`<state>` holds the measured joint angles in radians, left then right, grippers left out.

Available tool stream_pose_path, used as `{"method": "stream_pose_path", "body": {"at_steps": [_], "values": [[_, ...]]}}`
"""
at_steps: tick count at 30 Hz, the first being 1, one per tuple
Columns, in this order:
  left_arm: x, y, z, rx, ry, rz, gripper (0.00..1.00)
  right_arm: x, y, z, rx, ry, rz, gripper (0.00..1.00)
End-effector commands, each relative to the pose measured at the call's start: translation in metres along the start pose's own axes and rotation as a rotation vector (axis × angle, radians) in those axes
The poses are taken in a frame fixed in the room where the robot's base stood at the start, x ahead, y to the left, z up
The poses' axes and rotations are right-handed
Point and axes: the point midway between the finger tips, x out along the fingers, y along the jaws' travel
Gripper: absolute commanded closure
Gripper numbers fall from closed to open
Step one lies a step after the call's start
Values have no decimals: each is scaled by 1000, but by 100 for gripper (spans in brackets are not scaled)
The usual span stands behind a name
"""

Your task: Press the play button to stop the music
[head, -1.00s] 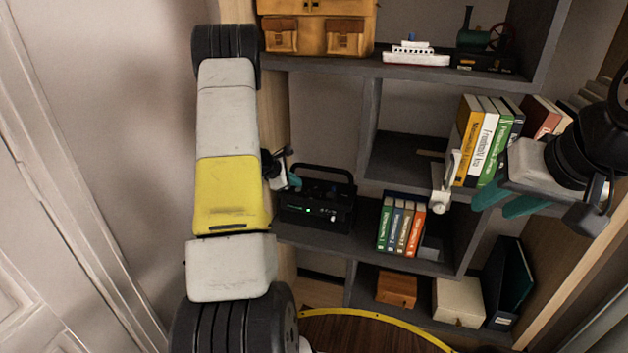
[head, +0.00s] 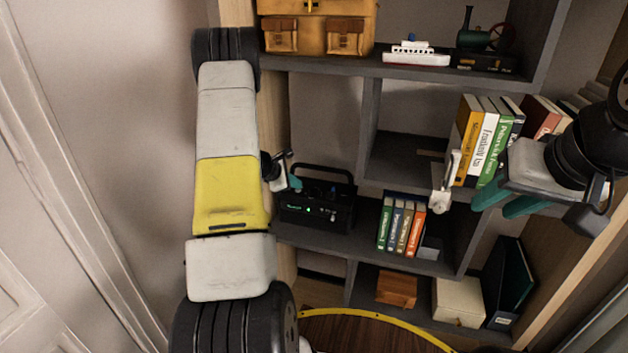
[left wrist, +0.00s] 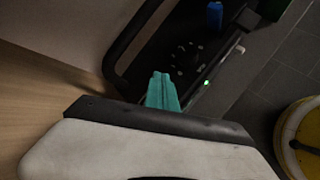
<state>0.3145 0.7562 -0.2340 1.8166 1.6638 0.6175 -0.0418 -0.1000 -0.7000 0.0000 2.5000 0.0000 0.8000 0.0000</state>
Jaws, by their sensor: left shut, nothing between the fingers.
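A black radio (head: 318,212) with a carry handle stands on the middle shelf, a small green light on its front. In the left wrist view the radio (left wrist: 150,62) shows small pale marks on its top, a blue knob and the green light. I cannot tell which control is the play button. My left gripper (head: 295,182) is shut and empty at the radio's left end. Its teal fingertips (left wrist: 162,78) overlap the radio's near edge in the wrist view; contact is unclear. My right gripper (head: 507,200) is open and empty in front of the upper books.
The grey shelf unit (head: 350,240) holds small books (head: 400,226) right of the radio, larger books (head: 483,140) above, and a toy ship (head: 416,56) and a brown bag (head: 318,30) on top. A round table (head: 365,330) with a yellow rim stands below.

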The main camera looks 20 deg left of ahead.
Motion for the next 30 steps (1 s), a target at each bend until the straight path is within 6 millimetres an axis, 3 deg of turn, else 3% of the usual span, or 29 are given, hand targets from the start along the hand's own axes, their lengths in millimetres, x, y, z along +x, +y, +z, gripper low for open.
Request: {"method": "stream_pose_path", "body": {"at_steps": [30], "values": [[-12,8,8,-1,0,0,100,0,0,0,0,0,0,64]]}}
